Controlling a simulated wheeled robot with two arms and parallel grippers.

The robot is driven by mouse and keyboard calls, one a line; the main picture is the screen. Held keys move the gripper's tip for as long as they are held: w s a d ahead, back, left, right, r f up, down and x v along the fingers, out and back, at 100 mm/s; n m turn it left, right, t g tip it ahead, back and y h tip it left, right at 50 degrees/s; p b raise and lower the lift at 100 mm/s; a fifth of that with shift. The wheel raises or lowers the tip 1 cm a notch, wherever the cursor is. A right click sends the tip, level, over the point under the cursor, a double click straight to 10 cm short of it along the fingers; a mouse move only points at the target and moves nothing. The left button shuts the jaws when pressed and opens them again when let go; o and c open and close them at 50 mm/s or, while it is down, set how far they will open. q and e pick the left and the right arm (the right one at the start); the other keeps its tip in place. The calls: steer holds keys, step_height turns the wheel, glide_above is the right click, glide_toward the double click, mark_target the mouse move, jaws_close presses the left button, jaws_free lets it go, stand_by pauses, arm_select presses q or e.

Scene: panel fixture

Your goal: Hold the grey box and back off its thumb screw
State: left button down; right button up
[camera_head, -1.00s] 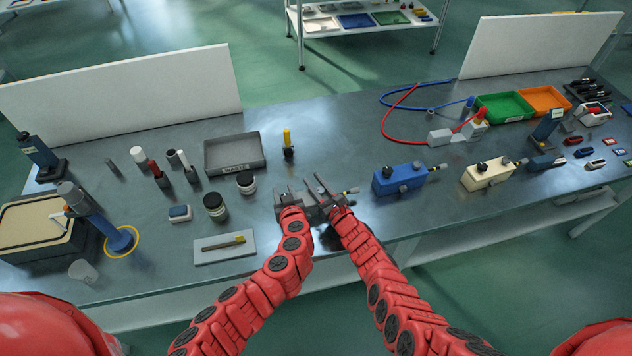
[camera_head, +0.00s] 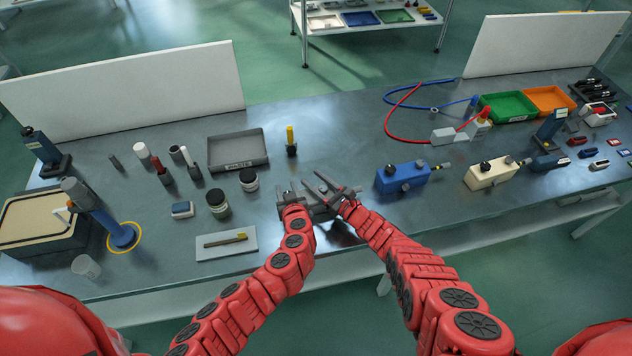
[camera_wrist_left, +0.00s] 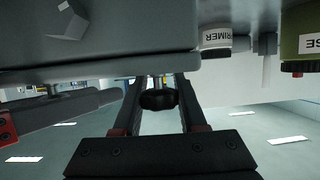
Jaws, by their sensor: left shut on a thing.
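The grey box (camera_head: 318,213) sits at the front edge of the bench, largely hidden by my two grippers. In the left wrist view, a large grey body fills the top left, and a black knob (camera_wrist_left: 158,99) on a short stem sits between my left fingers. My right gripper (camera_head: 314,179) is over the right part of the box, its two fingers spread apart. I cannot tell whether it touches the box or a screw.
A blue box (camera_head: 388,182) and a cream box (camera_head: 482,178) stand to the right. A black-and-yellow tool (camera_head: 291,140) stands behind the grippers. Jars (camera_head: 217,202), a grey tray (camera_head: 237,151) and a white plate (camera_head: 226,245) lie to the left.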

mark_target(327, 191)
steer(key=shift+o, duration=0.4)
steer(key=shift+d+f, duration=0.15)
steer(key=shift+s+d+f, duration=0.4)
steer(key=shift+s+f, duration=0.05)
steer(key=shift+s, duration=0.15)
steer(key=shift+s+d+r, duration=0.3)
steer(key=shift+d+r, duration=0.15)
steer(key=shift+d, duration=0.3)
steer(key=shift+s+d, duration=0.35)
steer(key=shift+s, duration=0.15)
steer(key=shift+s+d, duration=0.3)
steer(key=shift+d, duration=0.3)
steer(key=shift+s+d+f, duration=0.1)
steer(key=shift+s+d, duration=0.2)
steer(key=shift+s, duration=0.2)
steer(key=shift+s+d, duration=0.25)
steer(key=shift+d, duration=0.05)
